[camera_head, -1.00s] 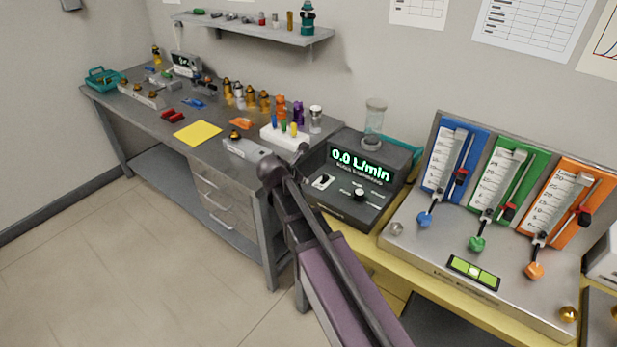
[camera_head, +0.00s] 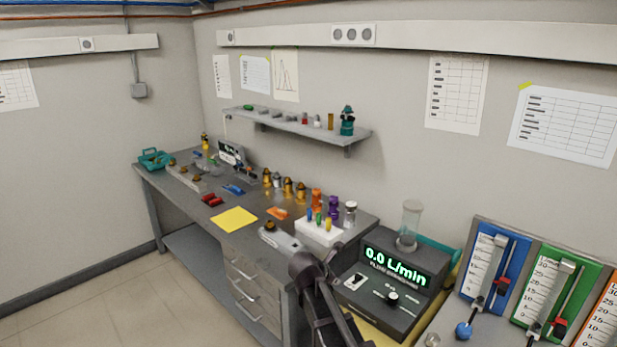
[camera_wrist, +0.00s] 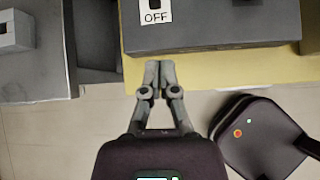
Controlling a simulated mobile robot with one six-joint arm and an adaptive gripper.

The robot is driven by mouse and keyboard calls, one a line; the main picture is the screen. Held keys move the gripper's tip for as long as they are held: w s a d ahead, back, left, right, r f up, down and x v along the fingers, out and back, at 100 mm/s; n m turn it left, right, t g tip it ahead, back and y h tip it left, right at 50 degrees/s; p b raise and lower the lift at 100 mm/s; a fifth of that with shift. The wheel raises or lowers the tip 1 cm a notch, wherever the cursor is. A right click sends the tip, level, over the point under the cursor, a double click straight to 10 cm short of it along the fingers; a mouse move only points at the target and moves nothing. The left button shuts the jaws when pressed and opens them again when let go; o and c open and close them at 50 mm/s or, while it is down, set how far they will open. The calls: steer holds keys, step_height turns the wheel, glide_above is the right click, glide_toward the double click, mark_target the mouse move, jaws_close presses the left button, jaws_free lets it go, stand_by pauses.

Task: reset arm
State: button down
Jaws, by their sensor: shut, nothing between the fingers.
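My gripper shows in the wrist view (camera_wrist: 158,80), with its two fingertips together and nothing between them. It hangs near the front edge of the yellow bench (camera_wrist: 215,71), in front of the dark flow meter box with an OFF label (camera_wrist: 153,17). In the head view my dark arm (camera_head: 322,300) rises from the bottom, in front of the gap between the grey workbench and the flow meter box (camera_head: 388,290). The gripper's fingers cannot be made out there. The box's display reads 0.0 L/min.
The grey workbench (camera_head: 183,200) at left holds a yellow sheet (camera_head: 234,219), a white rack (camera_head: 319,232), brass fittings and a teal basket (camera_head: 154,158). A wall shelf (camera_head: 300,128) hangs above. Blue and green flow gauges (camera_head: 487,268) stand at right. The floor at left is clear.

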steer(key=s+d+f+m+g+y+p, duration=0.1)
steer(key=s+d+m+g+y, duration=0.2)
steer(key=s+m, duration=0.6)
steer(key=s+d+f+m+g+y+p, duration=0.1)
steer(key=s+d+f+m+g+y, duration=0.1)
steer(key=s+m, duration=0.7)
steer(key=d+m+g+y, duration=0.1)
steer(key=d+m, duration=0.1)
steer(key=m, duration=0.6)
steer(key=shift+s+d, duration=0.25)
steer(key=shift+s, duration=0.15)
